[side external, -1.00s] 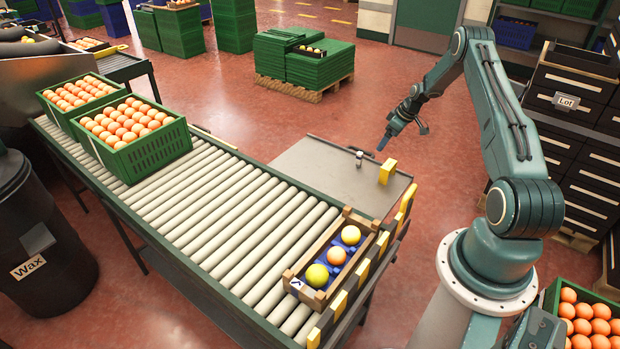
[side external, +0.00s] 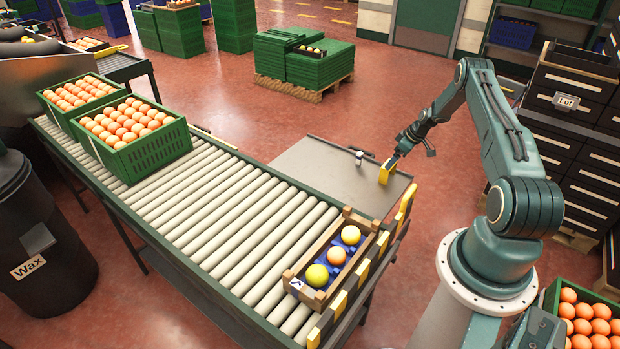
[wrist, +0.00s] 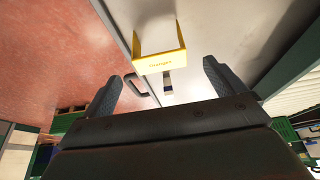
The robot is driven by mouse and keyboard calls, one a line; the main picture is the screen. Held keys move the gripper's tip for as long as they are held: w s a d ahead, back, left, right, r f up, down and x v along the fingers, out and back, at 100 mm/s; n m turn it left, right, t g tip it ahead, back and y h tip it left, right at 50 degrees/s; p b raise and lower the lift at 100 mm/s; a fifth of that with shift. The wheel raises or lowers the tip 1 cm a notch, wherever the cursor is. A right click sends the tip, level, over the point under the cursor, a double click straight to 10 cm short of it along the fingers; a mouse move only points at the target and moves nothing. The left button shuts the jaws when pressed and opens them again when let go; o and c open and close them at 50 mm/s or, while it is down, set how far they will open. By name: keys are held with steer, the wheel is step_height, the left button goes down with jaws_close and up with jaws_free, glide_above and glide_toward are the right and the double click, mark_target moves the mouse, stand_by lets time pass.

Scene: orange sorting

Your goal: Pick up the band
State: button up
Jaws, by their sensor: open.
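The yellow band (side external: 386,173) stands upright on the grey side table (side external: 320,170), near its right edge. In the wrist view the band (wrist: 162,62) shows as a yellow strip with small print, a pale area behind it. Nothing is held.
A small grey-white cylinder (side external: 359,158) stands left of the band. A wooden crate (side external: 310,250) with a blue insert and three fruits sits on the roller conveyor (side external: 215,215). Yellow pieces line the conveyor's near end. Green crates (side external: 155,150) of oranges stand farther up the rollers.

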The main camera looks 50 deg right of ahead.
steer(key=shift+f, duration=0.1)
steer(key=shift+x, duration=3.05)
steer(key=shift+c, duration=0.3)
steer(key=c, duration=1)
